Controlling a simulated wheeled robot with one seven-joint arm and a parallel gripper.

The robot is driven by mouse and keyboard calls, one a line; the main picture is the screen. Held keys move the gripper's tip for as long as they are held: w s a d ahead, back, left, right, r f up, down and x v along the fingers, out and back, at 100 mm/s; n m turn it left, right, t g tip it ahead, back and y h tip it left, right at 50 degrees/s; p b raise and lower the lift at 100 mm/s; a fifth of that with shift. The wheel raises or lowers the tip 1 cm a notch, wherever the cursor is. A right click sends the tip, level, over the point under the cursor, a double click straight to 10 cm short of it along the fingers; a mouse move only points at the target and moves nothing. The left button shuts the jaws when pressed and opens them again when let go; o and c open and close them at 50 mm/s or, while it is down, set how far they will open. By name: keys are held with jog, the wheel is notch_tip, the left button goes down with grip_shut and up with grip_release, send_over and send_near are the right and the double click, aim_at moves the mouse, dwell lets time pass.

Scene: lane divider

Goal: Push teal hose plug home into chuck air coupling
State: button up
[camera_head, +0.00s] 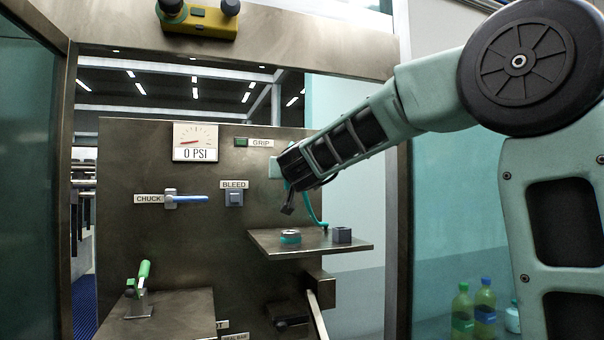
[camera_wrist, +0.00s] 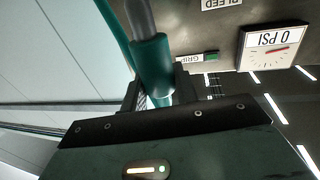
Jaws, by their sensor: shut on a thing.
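My gripper (camera_head: 287,207) hangs in front of the metal panel, above the small shelf. In the wrist view, my gripper's fingers (camera_wrist: 155,96) are shut on the teal hose plug (camera_wrist: 152,62). Its grey end (camera_wrist: 140,16) points away from the palm. A teal hose (camera_wrist: 113,38) runs beside the plug. In the head view the hose (camera_head: 311,212) hangs from the gripper area down to the shelf; the plug is hidden there. I cannot make out the chuck air coupling with certainty. A CHUCK label (camera_head: 148,199) sits beside a blue lever (camera_head: 192,199).
The shelf (camera_head: 270,248) holds a teal-ringed round part (camera_head: 290,237) and a grey block (camera_head: 342,235). The gauge (camera_head: 195,141) reads 0 PSI. A BLEED button (camera_head: 235,199) and a green GRIP indicator (camera_head: 241,142) are on the panel. A green-handled lever (camera_head: 144,273) stands lower left.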

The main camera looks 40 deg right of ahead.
jog(key=shift+r, duration=0.1)
jog(key=shift+f+b, duration=2.05)
jog(key=shift+f, duration=0.95)
jog(key=shift+f+b, duration=0.9)
jog(key=shift+f, duration=1.1)
dwell(0.3)
jog(key=o, duration=1.1)
jog(key=shift+c, duration=0.2)
jog(key=shift+s, duration=0.1)
jog(key=p+v, duration=0.4)
jog(key=v, duration=1.3)
